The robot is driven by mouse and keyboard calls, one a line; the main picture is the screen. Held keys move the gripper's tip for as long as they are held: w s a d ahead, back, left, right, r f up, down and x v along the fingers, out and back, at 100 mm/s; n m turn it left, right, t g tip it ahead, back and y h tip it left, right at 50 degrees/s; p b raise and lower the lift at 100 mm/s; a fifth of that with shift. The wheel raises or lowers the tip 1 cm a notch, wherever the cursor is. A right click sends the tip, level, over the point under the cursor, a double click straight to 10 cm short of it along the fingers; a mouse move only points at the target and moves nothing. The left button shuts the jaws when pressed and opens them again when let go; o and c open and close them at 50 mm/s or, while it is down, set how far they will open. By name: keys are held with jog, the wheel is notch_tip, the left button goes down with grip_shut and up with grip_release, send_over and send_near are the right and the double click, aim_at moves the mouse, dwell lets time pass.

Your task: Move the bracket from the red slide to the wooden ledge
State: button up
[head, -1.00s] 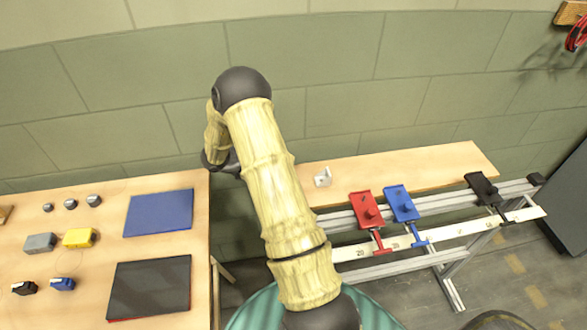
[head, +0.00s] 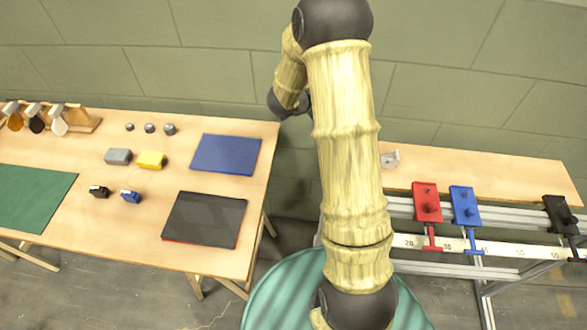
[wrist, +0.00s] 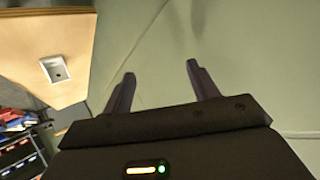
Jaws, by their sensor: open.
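The bracket (head: 390,159) is a small light-grey angled piece. It lies on the wooden ledge (head: 480,172) behind the rail, near the ledge's left end and beside my arm. The bracket also shows in the wrist view (wrist: 56,69), on the ledge (wrist: 40,30) at the upper left. The red slide (head: 427,203) sits on the rail in front of the ledge, with no bracket on it. My gripper (wrist: 158,80) is open and empty, its two dark fingers apart in front of the wall, to the right of the ledge. In the head view my arm hides it.
A blue slide (head: 465,207) and a black slide (head: 560,216) stand on the rail right of the red one. A wooden table (head: 130,232) at the left holds a blue mat (head: 226,154), a dark mat (head: 205,220) and small blocks. Wall backs the ledge closely.

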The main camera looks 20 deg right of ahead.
jog(key=s+a+r+n+t+y, duration=0.1)
jog(key=s+a+r+n+y, duration=0.15)
jog(key=a+n+y, duration=0.4)
jog(key=s+a+r+n+t+y, duration=0.2)
jog(key=s+a+n, duration=0.15)
jog(key=a, duration=0.65)
jog(key=s+a+n+g+y, duration=0.1)
jog(key=s+a+n+g, duration=0.2)
jog(key=s, duration=1.3)
jog(key=n+g, duration=0.2)
jog(key=n, duration=0.1)
jog(key=shift+s+f+n+g+y, duration=0.3)
jog(key=shift+s+f+y, duration=0.05)
jog(key=shift+s+f, duration=0.05)
